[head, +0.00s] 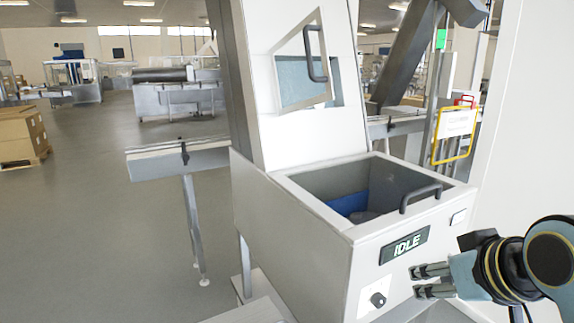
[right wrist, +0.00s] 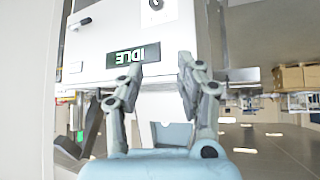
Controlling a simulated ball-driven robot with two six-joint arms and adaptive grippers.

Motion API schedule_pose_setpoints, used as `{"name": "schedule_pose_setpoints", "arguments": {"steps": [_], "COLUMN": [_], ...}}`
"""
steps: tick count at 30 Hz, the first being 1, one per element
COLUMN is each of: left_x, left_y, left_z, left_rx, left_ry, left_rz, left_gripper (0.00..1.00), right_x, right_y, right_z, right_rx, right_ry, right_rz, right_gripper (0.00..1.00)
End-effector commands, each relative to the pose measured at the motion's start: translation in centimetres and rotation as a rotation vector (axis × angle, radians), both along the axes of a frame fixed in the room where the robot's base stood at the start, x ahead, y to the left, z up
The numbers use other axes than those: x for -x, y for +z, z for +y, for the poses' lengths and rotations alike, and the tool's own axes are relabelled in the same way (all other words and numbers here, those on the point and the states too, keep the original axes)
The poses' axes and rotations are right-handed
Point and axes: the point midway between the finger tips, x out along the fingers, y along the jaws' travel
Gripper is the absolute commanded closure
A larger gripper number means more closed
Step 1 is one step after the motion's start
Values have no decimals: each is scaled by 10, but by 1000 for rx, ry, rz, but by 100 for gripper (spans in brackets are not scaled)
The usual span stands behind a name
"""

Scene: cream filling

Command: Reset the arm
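My right gripper (head: 416,281) is at the lower right of the head view, in front of the machine's front panel and to the right of its black knob (head: 378,300). It also shows in the right wrist view (right wrist: 160,65), with its two fingers apart and nothing between them. The white machine (head: 290,235) has a dark display (head: 404,246) reading IDLE. In the right wrist view the display (right wrist: 126,57) appears upside down, beyond the fingers. I cannot tell the exact gap between the fingertips and the panel. My left gripper is not in view.
The machine's open bin (head: 330,184) holds something blue and a dark rounded shape, partly hidden. A dark handle (head: 421,197) is on its right rim. A conveyor table (head: 178,162) stands to the left. Boxes (head: 20,135) sit on a pallet farther left. The floor between is clear.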

Motion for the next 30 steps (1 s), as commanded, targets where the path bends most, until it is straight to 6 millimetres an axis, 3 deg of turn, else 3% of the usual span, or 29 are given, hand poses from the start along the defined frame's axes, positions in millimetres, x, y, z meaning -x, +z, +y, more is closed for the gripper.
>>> {"name": "schedule_pose_setpoints", "arguments": {"steps": [1,6,17,26,30], "left_x": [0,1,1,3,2], "left_y": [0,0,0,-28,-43], "left_z": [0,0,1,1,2], "left_rx": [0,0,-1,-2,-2], "left_ry": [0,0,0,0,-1], "left_rz": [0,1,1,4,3], "left_gripper": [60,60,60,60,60], "right_x": [30,105,227,210,210], "right_y": [-15,-43,-60,-170,-234], "right_z": [-8,-27,-51,-58,-63], "right_rx": [17,57,127,123,122], "right_ry": [-11,-42,-81,-91,-95], "right_rz": [58,209,446,478,499], "right_gripper": [64,64,64,64,64]}}
